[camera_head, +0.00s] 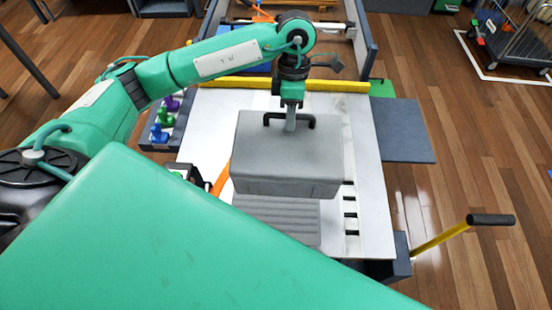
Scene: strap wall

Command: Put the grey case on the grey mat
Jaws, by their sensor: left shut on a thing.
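The grey case (287,168) is a box with a black handle (308,122) on top. My left gripper (291,122) is shut on that handle, with its arm reaching in from the left. The case hangs or sits over the far part of a ribbed grey mat (278,222), whose near part shows below the case. I cannot tell whether the case touches the mat. The rest of the mat is hidden behind the case. My right gripper is not in view.
The white table (361,190) has a yellow bar (340,86) along its back. Coloured knobs (160,125) stand at the left. A yellow lever with a black grip (490,219) sticks out at the right. A slotted strip runs right of the mat.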

